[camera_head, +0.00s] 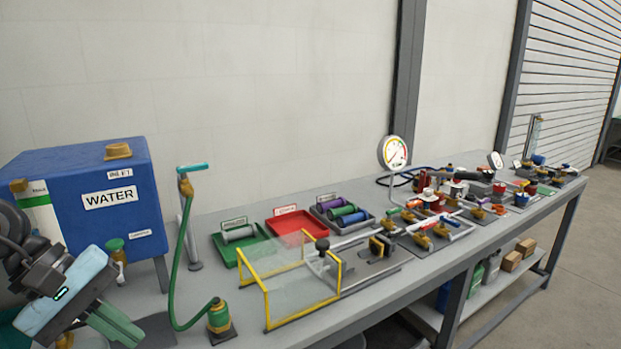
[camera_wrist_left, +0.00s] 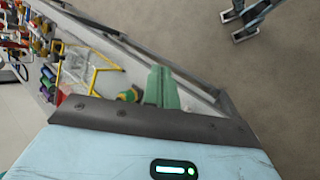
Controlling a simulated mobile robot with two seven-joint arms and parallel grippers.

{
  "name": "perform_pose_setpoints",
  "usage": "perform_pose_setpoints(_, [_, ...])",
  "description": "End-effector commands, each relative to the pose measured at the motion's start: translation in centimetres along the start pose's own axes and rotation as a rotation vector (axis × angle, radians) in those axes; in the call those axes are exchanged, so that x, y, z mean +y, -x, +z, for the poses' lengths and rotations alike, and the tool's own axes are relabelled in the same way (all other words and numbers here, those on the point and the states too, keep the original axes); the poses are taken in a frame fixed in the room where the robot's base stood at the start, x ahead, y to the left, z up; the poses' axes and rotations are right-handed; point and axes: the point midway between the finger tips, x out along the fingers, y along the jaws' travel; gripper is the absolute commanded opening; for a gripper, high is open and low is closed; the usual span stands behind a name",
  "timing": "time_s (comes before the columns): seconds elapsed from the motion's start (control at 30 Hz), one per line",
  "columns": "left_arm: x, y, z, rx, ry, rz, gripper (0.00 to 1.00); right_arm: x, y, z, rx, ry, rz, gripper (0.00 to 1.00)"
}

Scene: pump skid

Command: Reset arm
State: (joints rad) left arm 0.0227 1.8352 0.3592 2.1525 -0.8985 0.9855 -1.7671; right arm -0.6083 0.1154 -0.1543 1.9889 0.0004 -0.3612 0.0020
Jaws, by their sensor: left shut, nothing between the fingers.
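My left gripper (camera_head: 112,322) is at the lower left of the head view, in front of the blue water tank (camera_head: 105,195). Its green fingers are shut with nothing between them. In the left wrist view the shut green fingers (camera_wrist_left: 160,88) point toward the bench, and a dark plate and my pale blue wrist housing fill the lower part. My right gripper does not show in either view.
A long grey bench (camera_head: 375,305) carries a yellow-framed clear guard (camera_head: 300,275), a green tray (camera_head: 225,250), a red tray (camera_head: 290,232) and several valve fittings. A green hose (camera_head: 178,270) runs near my left gripper. Open floor (camera_head: 560,290) lies right.

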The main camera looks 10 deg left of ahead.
Motion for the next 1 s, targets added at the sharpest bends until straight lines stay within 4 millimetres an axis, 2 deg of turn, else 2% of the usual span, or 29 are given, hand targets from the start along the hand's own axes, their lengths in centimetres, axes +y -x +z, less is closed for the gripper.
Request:
perform_pose_setpoints(0.1, [-0.5,-1.7,-0.7,-0.155,0.325,0.173,0.0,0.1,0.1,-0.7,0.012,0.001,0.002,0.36])
perform_pose_setpoints(0.27, [-1.3,-3.8,-2.2,-0.372,0.793,0.366,0.0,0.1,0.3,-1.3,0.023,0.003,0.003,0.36])
perform_pose_setpoints(0.47, [-3.8,-6.6,-4.9,-0.662,1.402,0.553,0.0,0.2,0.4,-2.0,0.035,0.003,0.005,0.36])
perform_pose_setpoints(0.57, [-5.8,-8.3,-6.4,-0.814,1.714,0.626,0.0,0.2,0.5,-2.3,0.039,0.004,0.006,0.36])
perform_pose_setpoints(0.7, [-9.6,-11.5,-7.9,-1.037,2.153,0.706,0.0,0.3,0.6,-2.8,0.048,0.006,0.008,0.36])
perform_pose_setpoints(0.87, [-14.9,-16.1,-8.3,-1.311,2.654,0.768,0.0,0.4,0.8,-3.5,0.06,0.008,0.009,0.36])
perform_pose_setpoints(0.9, [-16.4,-17.5,-8.2,1.332,-2.677,-0.752,0.0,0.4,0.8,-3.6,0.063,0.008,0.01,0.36])
perform_pose_setpoints(1.0, [-20.0,-21.0,-7.0,1.206,-2.372,-0.614,0.0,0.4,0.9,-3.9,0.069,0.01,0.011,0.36])
